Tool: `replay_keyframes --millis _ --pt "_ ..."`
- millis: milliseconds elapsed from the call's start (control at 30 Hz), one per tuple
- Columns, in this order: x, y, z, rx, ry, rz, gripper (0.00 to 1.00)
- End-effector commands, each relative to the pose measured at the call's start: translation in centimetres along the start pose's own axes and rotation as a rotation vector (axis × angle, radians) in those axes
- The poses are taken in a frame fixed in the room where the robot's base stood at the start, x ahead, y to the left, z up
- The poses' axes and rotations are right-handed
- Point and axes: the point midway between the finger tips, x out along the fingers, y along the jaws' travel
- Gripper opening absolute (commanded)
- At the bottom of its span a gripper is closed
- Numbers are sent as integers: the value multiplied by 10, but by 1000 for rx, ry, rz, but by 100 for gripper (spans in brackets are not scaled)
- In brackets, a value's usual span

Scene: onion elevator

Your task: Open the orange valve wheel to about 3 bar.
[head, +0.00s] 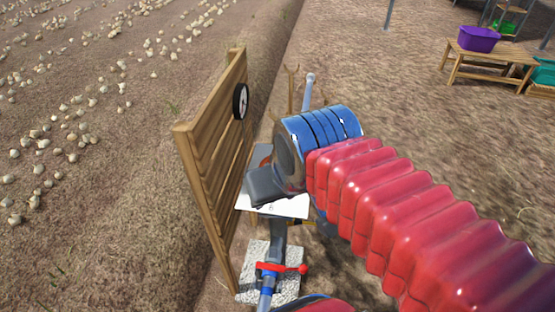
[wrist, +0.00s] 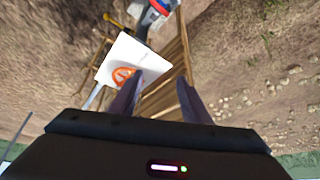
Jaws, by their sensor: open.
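The orange valve wheel (wrist: 124,76) shows in the wrist view, in front of a white plate and beside my left finger. In the head view only a small orange part (head: 264,158) shows between the wooden panel and my arm. My gripper (wrist: 158,82) is open and empty, its two dark fingers apart; the wheel lies just left of the gap, not between them. I cannot tell whether a finger touches it. A round black-rimmed gauge (head: 241,101) is mounted on the panel; its reading is too small to tell.
The slatted wooden panel (head: 216,150) stands close left of my gripper. The white plate (head: 287,207) lies below my gripper. A red lever (head: 281,268) is on the pipe nearer me. A wooden table (head: 491,62) with a purple tub (head: 478,39) stands far right.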

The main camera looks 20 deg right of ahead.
Motion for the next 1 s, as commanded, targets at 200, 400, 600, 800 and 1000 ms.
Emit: replay_keyframes --millis 200,400,600,800,1000 --pt "2 15 -36 106 -65 15 43" --pt "11 26 -71 222 -132 37 43" --pt "25 38 -106 338 -195 63 43" --pt "46 53 -137 454 -259 93 43" --pt "72 71 -165 571 -320 126 43"
